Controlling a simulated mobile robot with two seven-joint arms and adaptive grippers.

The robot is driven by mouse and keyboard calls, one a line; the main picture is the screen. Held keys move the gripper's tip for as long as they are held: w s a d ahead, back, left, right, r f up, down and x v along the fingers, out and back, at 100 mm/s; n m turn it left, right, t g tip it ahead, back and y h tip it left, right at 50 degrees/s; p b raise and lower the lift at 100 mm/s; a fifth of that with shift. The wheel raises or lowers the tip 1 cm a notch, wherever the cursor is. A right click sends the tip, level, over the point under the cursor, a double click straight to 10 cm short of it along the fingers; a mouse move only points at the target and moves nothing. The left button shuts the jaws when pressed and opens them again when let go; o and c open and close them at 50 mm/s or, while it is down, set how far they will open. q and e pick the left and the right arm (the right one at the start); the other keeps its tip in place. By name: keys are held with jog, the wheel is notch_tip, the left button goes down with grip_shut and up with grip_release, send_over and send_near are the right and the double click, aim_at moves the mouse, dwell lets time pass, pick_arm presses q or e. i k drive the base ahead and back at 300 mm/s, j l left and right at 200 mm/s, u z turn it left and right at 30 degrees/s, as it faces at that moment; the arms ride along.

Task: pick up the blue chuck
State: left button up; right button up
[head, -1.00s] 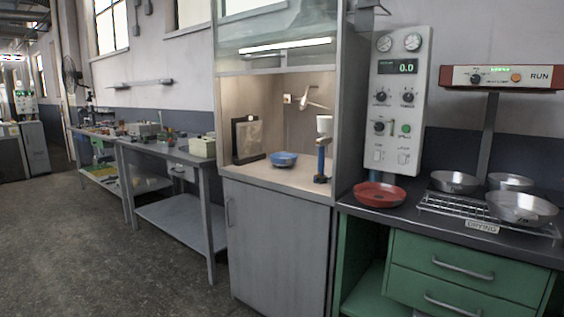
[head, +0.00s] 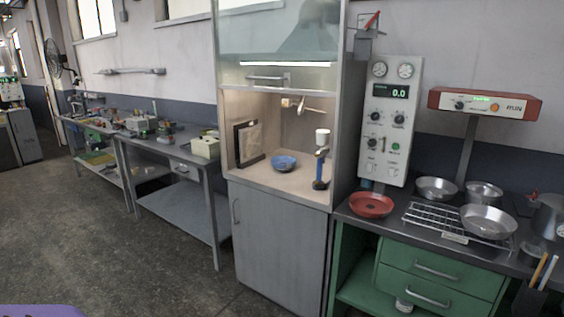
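Two blue things stand inside the lit cabinet, and I cannot tell for sure which is the chuck. The other is a slim upright blue stand (head: 321,170) with a white cup on top, near the cabinet's right side. Both are upright, and nothing holds them. Neither of my grippers shows in the head view.
The cabinet (head: 280,240) is open at the front under a raised glass sash (head: 245,40). A dark-framed panel (head: 248,143) stands inside at left. To the right, a red pan (head: 371,205) and a wire rack (head: 432,218) with metal pans sit on the dark counter.

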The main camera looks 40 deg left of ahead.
aim_at(280, 161)
jog(key=i+j, duration=0.15)
jog(key=j, duration=0.2)
jog(key=i+j, duration=0.1)
jog(key=j, duration=0.25)
jog(key=i+j, duration=0.15)
jog(key=j, duration=0.2)
jog(key=i+j+z, duration=0.1)
jog(key=j, duration=0.25)
jog(key=i+j, duration=0.15)
jog(key=j, duration=0.2)
jog(key=i+j, duration=0.15)
jog(key=j, duration=0.2)
